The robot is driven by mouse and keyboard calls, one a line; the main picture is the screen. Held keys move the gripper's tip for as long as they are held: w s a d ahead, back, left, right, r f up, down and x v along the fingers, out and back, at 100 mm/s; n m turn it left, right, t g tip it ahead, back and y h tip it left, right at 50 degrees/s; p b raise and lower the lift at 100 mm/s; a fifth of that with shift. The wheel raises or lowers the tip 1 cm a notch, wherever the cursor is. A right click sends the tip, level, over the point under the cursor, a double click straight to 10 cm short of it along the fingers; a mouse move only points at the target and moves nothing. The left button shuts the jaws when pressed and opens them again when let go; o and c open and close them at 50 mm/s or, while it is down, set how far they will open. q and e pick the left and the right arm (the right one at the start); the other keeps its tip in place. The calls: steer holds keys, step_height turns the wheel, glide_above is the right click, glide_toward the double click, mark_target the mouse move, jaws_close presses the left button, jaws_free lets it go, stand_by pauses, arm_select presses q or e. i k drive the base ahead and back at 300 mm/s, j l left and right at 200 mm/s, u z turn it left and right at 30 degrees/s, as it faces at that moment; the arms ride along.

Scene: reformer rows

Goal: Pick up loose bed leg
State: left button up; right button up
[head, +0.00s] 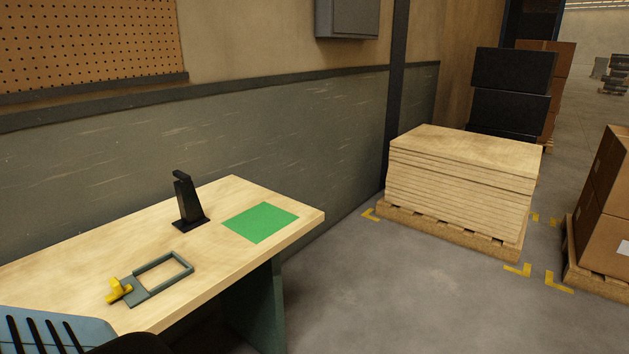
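A wooden-topped table (228,205) stands along the wall at the left in the head view. A black upright piece (186,200) with a square foot plate and a hooked top stands on it, toward the back edge. It may be the loose bed leg, but I cannot tell for sure. A green mat (262,221) lies flat to its right and is bare. A grey rectangular frame (161,274) with a yellow knob (119,290) lies nearer the front. Neither of my grippers shows in the head view, and nothing touches the black piece.
A blue slatted piece (40,330) and a dark rounded shape cover the lower left corner. Stacked boards (462,182) sit on a pallet at the right, with cardboard boxes (605,190) beyond. Grey floor (400,300) between table and pallets is clear.

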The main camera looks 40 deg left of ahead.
mark_target(191, 211)
steer(key=i+u, duration=0.25)
steer(key=i, duration=0.15)
steer(key=i+l+u, duration=0.45)
steer(key=i, duration=0.25)
steer(key=i+l+u, duration=0.3)
steer(key=u, duration=0.15)
steer(key=i+l+u, duration=0.7)
steer(key=l+u, duration=0.15)
steer(key=l, duration=0.15)
